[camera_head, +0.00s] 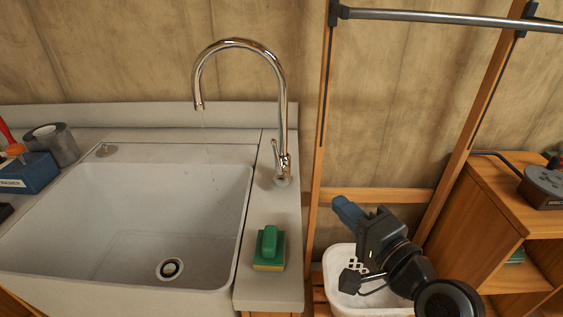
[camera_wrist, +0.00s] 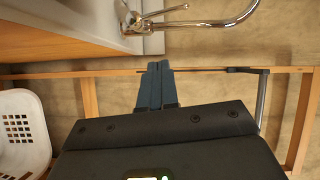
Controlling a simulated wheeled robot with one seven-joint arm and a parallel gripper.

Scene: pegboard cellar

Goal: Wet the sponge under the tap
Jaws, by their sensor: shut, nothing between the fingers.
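A green and yellow sponge (camera_head: 269,250) lies on the counter strip to the right of the sink. The chrome tap (camera_head: 283,130) stands behind it, its spout arched over the white sink basin (camera_head: 150,215); a faint thin line shows below the spout. The tap also shows at the top of the wrist view (camera_wrist: 190,22). My gripper (camera_head: 342,204) is shut and empty, to the right of the counter and apart from the sponge. Its blue fingers are together in the wrist view (camera_wrist: 155,85). The sponge is not in the wrist view.
A white basket (camera_head: 338,265) stands below and behind my arm. A wooden frame with a metal rail (camera_head: 440,18) rises behind it. A wooden shelf unit (camera_head: 490,230) is on the right. A blue box (camera_head: 28,175) and a grey cup-like container (camera_head: 62,145) are at the left.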

